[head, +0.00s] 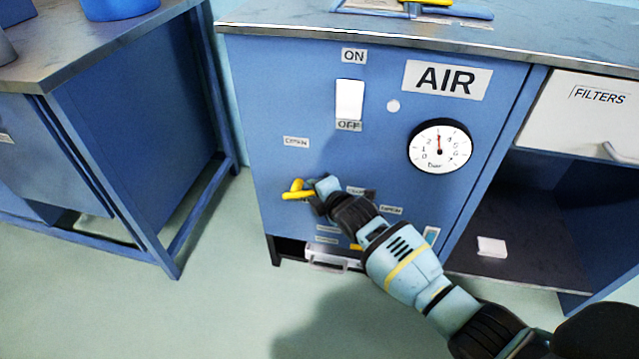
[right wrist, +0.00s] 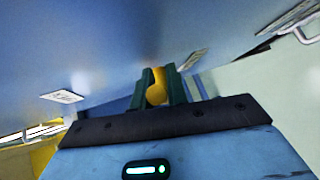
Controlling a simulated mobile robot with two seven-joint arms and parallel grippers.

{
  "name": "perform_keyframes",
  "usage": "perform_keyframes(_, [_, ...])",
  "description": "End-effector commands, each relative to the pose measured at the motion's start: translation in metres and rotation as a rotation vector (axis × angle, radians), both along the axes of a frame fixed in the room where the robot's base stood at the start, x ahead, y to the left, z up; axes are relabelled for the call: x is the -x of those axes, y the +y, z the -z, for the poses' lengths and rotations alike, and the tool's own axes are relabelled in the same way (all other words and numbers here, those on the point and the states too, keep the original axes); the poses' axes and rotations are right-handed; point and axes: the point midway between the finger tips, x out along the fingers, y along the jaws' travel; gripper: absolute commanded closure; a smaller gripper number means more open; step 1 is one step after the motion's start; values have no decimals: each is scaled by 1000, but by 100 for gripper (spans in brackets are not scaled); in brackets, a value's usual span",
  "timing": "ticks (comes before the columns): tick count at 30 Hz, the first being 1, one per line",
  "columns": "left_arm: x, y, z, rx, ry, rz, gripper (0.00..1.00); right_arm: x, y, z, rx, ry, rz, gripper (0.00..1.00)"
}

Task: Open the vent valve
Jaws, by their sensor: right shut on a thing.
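The yellow vent valve handle (head: 297,190) is low on the left of the blue cabinet front, sticking out to the left of my right gripper (head: 315,191). In the right wrist view the yellow handle (right wrist: 157,92) sits between the two dark fingers of my right gripper (right wrist: 160,88), which is shut on it. My gripper and arm hide part of the valve and some labels to its right. A small label (head: 296,142) above the handle seems to read OPEN. My left gripper is not in view.
The cabinet carries a white ON/OFF switch (head: 349,100), an AIR sign (head: 447,80) and a round gauge (head: 440,146) with its needle pointing up. A FILTERS drawer (head: 600,108) is at right, above an open shelf (head: 520,232). A blue workbench (head: 130,130) stands at left, with free floor between.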

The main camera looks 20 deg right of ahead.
Motion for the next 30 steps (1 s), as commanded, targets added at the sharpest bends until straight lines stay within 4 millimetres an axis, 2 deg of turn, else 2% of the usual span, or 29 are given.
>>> perform_keyframes(1, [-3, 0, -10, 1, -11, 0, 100, -1, 1, -9, 26, 14, -1, 100])
perform_keyframes(9, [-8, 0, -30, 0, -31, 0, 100, -3, 3, -12, 131, 86, 0, 100])
perform_keyframes(27, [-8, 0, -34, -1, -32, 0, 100, -3, 5, -10, 168, 115, 0, 100])
perform_keyframes(28, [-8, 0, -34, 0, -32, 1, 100, -3, 5, -10, 168, 115, 0, 83])
perform_keyframes(30, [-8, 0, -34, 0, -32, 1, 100, -3, 5, -10, 168, 115, 0, 76])
